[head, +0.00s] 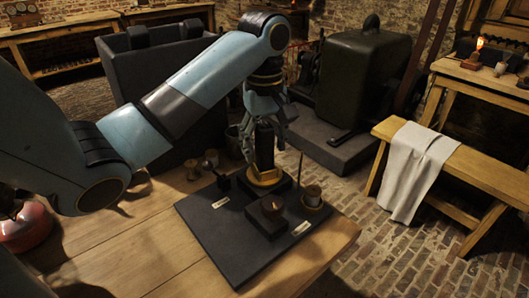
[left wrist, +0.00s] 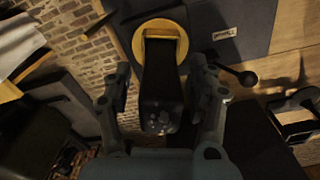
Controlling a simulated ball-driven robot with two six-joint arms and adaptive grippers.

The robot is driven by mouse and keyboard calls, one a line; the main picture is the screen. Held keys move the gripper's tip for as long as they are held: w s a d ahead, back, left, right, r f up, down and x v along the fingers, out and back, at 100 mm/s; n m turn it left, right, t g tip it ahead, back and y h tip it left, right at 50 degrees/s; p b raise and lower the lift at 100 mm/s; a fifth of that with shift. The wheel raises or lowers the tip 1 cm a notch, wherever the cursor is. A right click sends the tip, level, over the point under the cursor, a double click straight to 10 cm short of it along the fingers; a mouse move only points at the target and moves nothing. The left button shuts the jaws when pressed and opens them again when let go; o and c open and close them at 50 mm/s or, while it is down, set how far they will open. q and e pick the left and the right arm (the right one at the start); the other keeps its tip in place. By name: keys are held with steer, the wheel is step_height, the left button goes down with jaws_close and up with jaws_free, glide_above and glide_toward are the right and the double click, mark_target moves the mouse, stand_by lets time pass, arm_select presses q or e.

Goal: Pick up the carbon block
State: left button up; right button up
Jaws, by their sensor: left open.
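The carbon block (head: 264,147) is a tall black block standing upright in a round brass holder (head: 265,177) on a dark slate board (head: 215,228). My left gripper (head: 264,130) comes down over it from above, with its open fingers on either side of the block. In the left wrist view the block (left wrist: 162,85) shows between the two fingers of the gripper (left wrist: 160,72), with gaps on both sides. The brass holder (left wrist: 160,27) shows around its far end. My right gripper is not in view.
A small black lever (head: 223,182) is left of the holder. Small wooden cups (head: 192,169) stand behind the board. The wooden table (head: 130,240) is clear in front.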

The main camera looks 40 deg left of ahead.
arm_select(q)
step_height(320, 180, down, 3)
steer(key=shift+r, duration=0.2)
jaws_close()
